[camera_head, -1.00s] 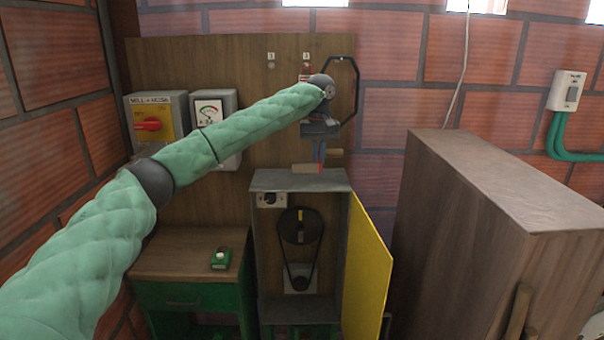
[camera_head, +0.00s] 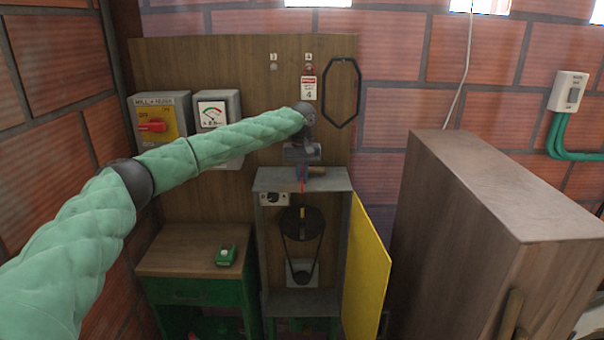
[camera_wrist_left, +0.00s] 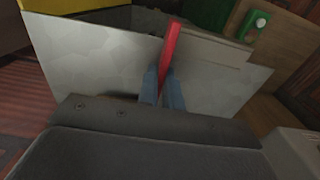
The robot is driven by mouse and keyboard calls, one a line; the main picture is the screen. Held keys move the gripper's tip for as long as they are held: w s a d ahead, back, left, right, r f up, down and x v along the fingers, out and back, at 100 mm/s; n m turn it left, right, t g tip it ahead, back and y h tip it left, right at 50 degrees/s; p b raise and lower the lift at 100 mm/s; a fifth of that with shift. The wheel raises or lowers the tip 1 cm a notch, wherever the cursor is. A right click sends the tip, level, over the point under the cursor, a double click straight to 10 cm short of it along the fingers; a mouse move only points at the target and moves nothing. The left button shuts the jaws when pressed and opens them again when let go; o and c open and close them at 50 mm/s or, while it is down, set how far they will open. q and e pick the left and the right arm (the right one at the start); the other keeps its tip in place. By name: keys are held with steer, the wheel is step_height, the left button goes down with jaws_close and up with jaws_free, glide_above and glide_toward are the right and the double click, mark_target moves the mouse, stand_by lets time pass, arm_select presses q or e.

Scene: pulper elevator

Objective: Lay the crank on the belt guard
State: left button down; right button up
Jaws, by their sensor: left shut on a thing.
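My left gripper (camera_head: 303,172) hangs over the top of the belt guard (camera_head: 272,180), a grey metal cabinet with its yellow door swung open. Its blue fingers are shut on the crank, whose red part (camera_wrist_left: 172,45) sticks out beyond the fingertips in the left wrist view. Only a thin red bit of the crank (camera_head: 303,186) shows in the head view; the rest is hidden by the gripper. The guard's flat grey top (camera_wrist_left: 100,55) lies close behind the crank in the wrist view. I cannot tell whether they touch. My right gripper is out of view.
Inside the guard are a pulley and belt (camera_head: 301,225). A wooden desk (camera_head: 185,252) with a green box (camera_head: 226,255) stands left. A tall wooden cabinet (camera_head: 480,190) stands right. A switch box (camera_head: 160,122) and gauge (camera_head: 212,112) are on the back board.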

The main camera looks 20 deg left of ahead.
mark_target(302, 175)
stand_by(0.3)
arm_select(q)
steer(key=c, duration=2)
jaws_free()
steer(key=shift+f, duration=0.1)
steer(key=o, duration=0.4)
steer(key=shift+o, duration=0.2)
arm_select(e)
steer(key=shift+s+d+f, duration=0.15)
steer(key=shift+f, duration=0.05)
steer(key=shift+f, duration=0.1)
